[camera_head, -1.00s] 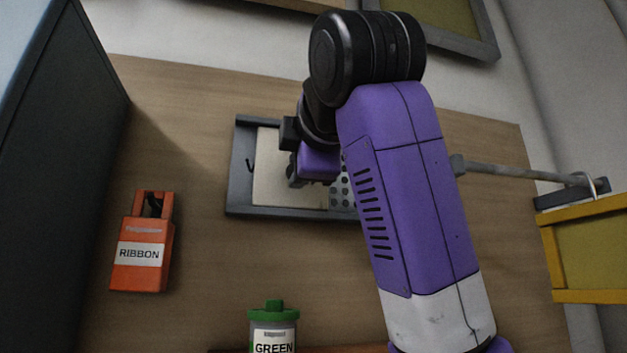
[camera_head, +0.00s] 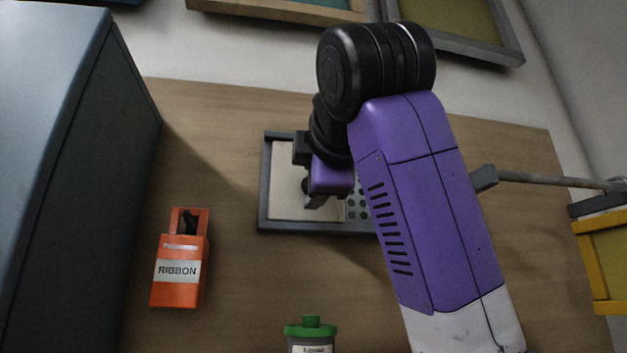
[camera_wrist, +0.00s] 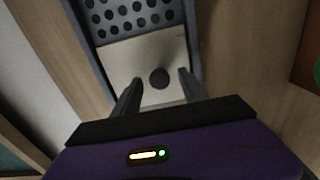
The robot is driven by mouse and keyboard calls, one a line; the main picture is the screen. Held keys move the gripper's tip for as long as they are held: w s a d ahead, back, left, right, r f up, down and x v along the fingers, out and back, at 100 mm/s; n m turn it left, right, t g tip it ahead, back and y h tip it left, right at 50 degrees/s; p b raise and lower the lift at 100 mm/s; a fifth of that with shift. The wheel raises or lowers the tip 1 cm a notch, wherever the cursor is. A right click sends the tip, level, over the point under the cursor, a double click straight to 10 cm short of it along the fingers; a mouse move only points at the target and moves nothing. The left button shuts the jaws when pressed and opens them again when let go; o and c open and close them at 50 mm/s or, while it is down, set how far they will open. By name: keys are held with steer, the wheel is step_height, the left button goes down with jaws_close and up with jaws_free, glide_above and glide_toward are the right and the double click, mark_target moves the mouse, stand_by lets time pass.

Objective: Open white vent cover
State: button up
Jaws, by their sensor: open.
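The white vent cover (camera_head: 290,180) is a pale panel in a dark grey frame (camera_head: 263,196) on the wooden surface, beside a perforated grille (camera_head: 357,210). The wrist view shows the cover (camera_wrist: 133,65) with a round dark knob (camera_wrist: 159,78) on it. My gripper (camera_wrist: 158,88) is open, with its two fingers on either side of the knob in that view. I cannot tell whether the fingers touch the knob or the cover. In the head view my gripper (camera_head: 316,203) is over the cover, and my purple arm hides part of the grille and frame.
An orange ribbon box (camera_head: 180,260) stands to the left, near a dark blue-grey cabinet (camera_head: 60,190). A green-lidded canister (camera_head: 311,330) is at the bottom. A metal rod (camera_head: 550,179) and yellow frame (camera_head: 592,265) are at the right. Bare wood lies between box and vent.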

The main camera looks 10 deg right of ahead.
steer(key=s+b, duration=0.3)
steer(key=s, duration=0.4)
steer(key=shift+s, duration=0.4)
